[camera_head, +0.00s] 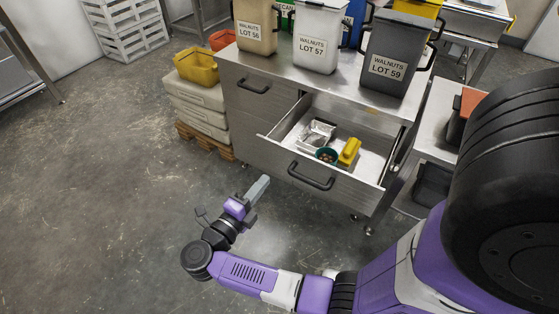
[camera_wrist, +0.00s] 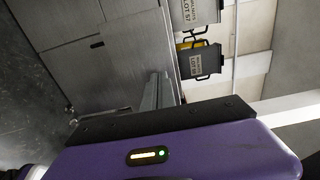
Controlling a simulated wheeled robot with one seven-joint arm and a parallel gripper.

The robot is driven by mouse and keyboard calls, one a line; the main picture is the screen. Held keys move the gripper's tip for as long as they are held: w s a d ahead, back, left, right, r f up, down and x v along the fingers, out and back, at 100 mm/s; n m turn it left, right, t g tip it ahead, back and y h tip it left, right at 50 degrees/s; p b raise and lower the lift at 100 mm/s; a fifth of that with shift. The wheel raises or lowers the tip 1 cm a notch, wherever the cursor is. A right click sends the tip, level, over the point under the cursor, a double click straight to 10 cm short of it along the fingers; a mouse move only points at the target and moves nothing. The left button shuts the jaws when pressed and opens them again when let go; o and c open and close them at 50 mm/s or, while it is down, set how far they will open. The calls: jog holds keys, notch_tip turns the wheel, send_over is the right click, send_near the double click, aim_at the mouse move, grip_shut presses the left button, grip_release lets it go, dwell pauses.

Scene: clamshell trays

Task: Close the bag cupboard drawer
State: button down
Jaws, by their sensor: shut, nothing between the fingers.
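The metal cupboard (camera_head: 250,110) stands at the centre of the head view. A foil tray (camera_head: 316,134), a small dark bowl of brown bits (camera_head: 327,155) and a yellow object (camera_head: 349,151) lie inside. My gripper (camera_head: 262,184) is shut and empty, in front and to the left of the drawer front, apart from the handle. In the wrist view the shut fingers (camera_wrist: 157,90) point toward the cupboard's metal panels (camera_wrist: 95,65).
Lidded bins stand on the cupboard top, including grey Lot 57 (camera_head: 318,38) and dark Lot 59 (camera_head: 395,52). Stacked pale sacks (camera_head: 196,100) on a pallet and a yellow tub (camera_head: 196,67) stand at its left. A shelf unit (camera_head: 432,115) stands at its right. Floor in front is clear.

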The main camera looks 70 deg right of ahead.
aim_at(286, 155)
jog(key=x, duration=0.9)
jog(key=shift+d, duration=0.35)
jog(key=shift+s+d, duration=0.1)
jog(key=shift+d, duration=0.1)
jog(key=b+x, duration=0.3)
jog(key=x, duration=2.5)
jog(key=shift+d, duration=0.25)
jog(key=shift+d+r, duration=0.25)
